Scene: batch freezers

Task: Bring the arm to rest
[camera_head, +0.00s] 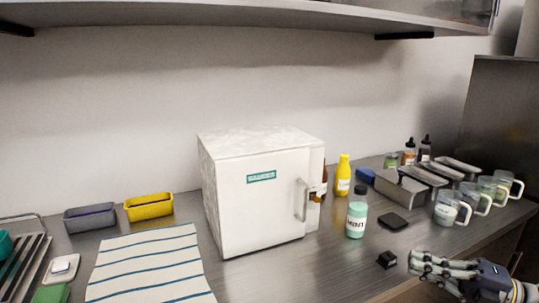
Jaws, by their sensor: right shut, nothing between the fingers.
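My right gripper (424,264) is at the lower right of the head view, over the front edge of the counter. It is shut and empty, and its fingers point to the left. Its arm comes in from the lower right corner. A small black block (387,260) lies on the counter just left of the fingertips, apart from them as far as I can see. My left gripper is not in view.
A white freezer (250,205) with its door shut stands mid-counter. A mint bottle (356,215), a black slab (393,222), several mugs (451,208) and metal pans (400,190) stand right of it. A striped towel (147,265) and bins (148,206) are left. The counter before the freezer is clear.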

